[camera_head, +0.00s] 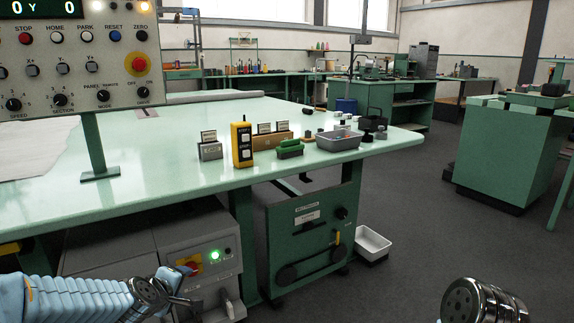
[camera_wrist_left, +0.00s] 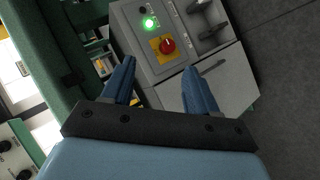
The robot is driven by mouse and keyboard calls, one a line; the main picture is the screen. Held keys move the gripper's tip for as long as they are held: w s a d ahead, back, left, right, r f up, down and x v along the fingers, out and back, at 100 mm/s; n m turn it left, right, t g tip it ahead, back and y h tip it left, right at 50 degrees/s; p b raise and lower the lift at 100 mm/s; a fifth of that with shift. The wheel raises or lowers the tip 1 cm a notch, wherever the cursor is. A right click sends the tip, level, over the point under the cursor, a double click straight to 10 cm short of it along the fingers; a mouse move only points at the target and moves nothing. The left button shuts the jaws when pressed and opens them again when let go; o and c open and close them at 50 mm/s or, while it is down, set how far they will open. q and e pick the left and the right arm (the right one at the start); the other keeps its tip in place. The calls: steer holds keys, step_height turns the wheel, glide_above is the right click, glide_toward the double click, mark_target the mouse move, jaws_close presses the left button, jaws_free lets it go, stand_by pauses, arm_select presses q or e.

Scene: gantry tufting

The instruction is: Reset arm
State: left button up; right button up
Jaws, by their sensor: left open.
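My left arm comes in at the lower left of the head view, and its gripper (camera_head: 188,302) is low in front of the grey control cabinet (camera_head: 190,245), only partly visible. In the left wrist view the two blue fingers of the left gripper (camera_wrist_left: 159,72) are apart with nothing between them. The cabinet's face (camera_wrist_left: 180,55) lies beyond them, with a red knob on a yellow plate (camera_wrist_left: 167,44) and a lit green lamp (camera_wrist_left: 149,22). Part of my right arm (camera_head: 485,302) shows at the lower right; its gripper is out of view.
A green table (camera_head: 130,200) carries a control panel (camera_head: 75,55) with a RESET button (camera_head: 114,37), a yellow pendant (camera_head: 242,142), and a grey tray (camera_head: 339,140). A white bin (camera_head: 373,242) is on the floor. Open floor (camera_head: 415,220) lies at right, before a green bench (camera_head: 515,150).

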arm_select(q)
steer(key=s+d+f+m+g+h, duration=0.1)
steer(key=s+d+f+m+g, duration=0.15)
steer(key=f, duration=0.45)
steer(key=s+d+f+m+g, duration=0.1)
steer(key=s+d+f, duration=0.15)
steer(key=f, duration=0.55)
steer(key=s+d+f+m+g+h, duration=0.1)
steer(key=s+d+f+m+g, duration=0.2)
steer(key=s+f, duration=0.6)
steer(key=s+d+f+m+g+h, duration=0.1)
steer(key=s+d+f+m+g, duration=0.3)
steer(key=s, duration=0.9)
steer(key=d+f+m, duration=0.1)
steer(key=d+f, duration=0.2)
steer(key=f, duration=0.2)
steer(key=shift+s+f+h, duration=0.15)
steer(key=shift+f+h, duration=0.15)
